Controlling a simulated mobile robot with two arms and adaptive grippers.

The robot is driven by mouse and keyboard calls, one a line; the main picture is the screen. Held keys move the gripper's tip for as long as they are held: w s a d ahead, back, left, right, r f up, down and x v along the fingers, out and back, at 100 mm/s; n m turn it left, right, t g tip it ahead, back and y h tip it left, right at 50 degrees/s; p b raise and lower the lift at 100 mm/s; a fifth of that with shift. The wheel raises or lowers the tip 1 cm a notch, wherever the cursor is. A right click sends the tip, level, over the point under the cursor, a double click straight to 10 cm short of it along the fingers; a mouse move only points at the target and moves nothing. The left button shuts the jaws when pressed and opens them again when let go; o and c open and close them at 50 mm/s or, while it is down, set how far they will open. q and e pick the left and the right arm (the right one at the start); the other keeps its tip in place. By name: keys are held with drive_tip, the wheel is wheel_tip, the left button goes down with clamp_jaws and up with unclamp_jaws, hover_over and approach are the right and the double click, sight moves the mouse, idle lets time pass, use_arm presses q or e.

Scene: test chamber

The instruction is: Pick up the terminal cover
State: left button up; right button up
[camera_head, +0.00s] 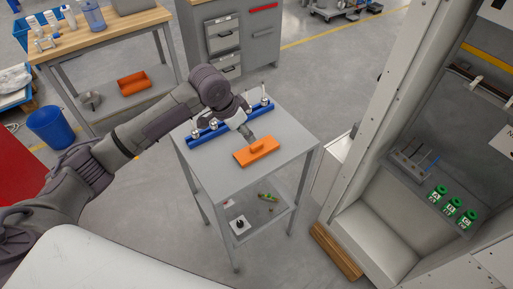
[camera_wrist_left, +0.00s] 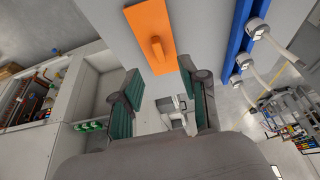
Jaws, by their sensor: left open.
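The terminal cover appears to be the orange flat block with a raised grip (camera_head: 264,152) lying on the grey small table (camera_head: 208,174). In the left wrist view the orange cover (camera_wrist_left: 138,20) is at the top, with its grip pointing toward my fingers. My left gripper (camera_head: 247,134) is open and empty, just above and behind the cover, apart from it. In the wrist view its two green-padded fingers (camera_wrist_left: 163,100) are spread, with the cover beyond their tips. My right gripper is not in view.
A blue rail (camera_head: 207,137) with several metal-and-white posts stands along the table's back edge, close to my gripper. A lower shelf holds small items. A grey cabinet with green-capped jars (camera_head: 451,208) stands at right. A wooden workbench (camera_head: 95,37) is at back left.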

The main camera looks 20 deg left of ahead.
sight(256, 145)
use_arm(q)
drive_tip(key=x, duration=0.3)
drive_tip(key=shift+d, duration=0.1)
drive_tip(key=shift+p+x, duration=0.75)
drive_tip(key=shift+x, duration=2)
drive_tip(key=shift+w+d+r, duration=0.1)
drive_tip(key=shift+r, duration=0.05)
clamp_jaws()
